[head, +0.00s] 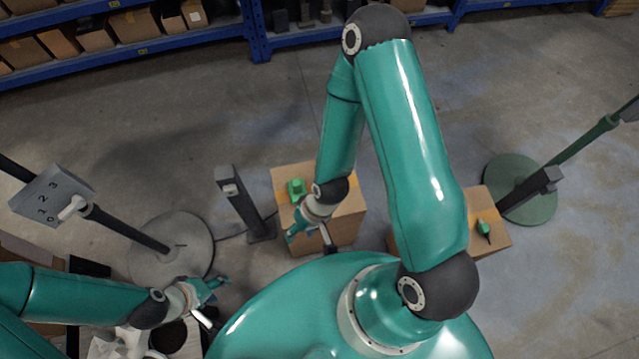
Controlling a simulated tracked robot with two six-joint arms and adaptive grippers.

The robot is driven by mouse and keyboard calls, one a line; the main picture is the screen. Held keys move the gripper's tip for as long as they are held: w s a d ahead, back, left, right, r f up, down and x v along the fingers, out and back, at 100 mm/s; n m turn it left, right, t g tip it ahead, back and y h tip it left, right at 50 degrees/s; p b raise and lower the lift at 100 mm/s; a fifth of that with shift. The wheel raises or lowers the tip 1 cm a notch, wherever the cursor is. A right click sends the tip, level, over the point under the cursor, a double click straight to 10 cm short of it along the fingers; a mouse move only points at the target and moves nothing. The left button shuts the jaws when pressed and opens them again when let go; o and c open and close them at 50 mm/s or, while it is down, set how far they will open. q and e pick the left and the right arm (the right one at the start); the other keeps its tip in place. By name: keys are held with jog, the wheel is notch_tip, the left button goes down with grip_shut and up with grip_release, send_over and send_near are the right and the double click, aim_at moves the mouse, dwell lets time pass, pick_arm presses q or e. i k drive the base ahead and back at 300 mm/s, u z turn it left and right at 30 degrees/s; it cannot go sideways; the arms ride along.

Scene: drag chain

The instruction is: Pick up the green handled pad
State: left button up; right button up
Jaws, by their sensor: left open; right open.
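A green blocky item (296,188), apparently with a raised handle, sits on the left part of a cardboard box (345,222) in the middle. A smaller green item with a dark tip (484,228) lies on another box to the right. I cannot tell for sure which is the green handled pad. My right gripper (311,240) is open and empty over the front of the middle box, just in front of the blocky item and apart from it. My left gripper (216,302) is open at the lower left, away from both items.
A dark grey post (240,205) stands just left of the middle box. A stand with a numbered panel (52,196) and round base is at left. A green round-based stand (520,188) is at right. Blue shelves (100,53) line the back. Open floor lies between.

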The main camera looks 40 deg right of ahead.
aim_at(297, 186)
jog(key=z, duration=0.9)
jog(key=k, duration=0.5)
jog(key=u, duration=0.65)
jog(key=i, duration=0.8)
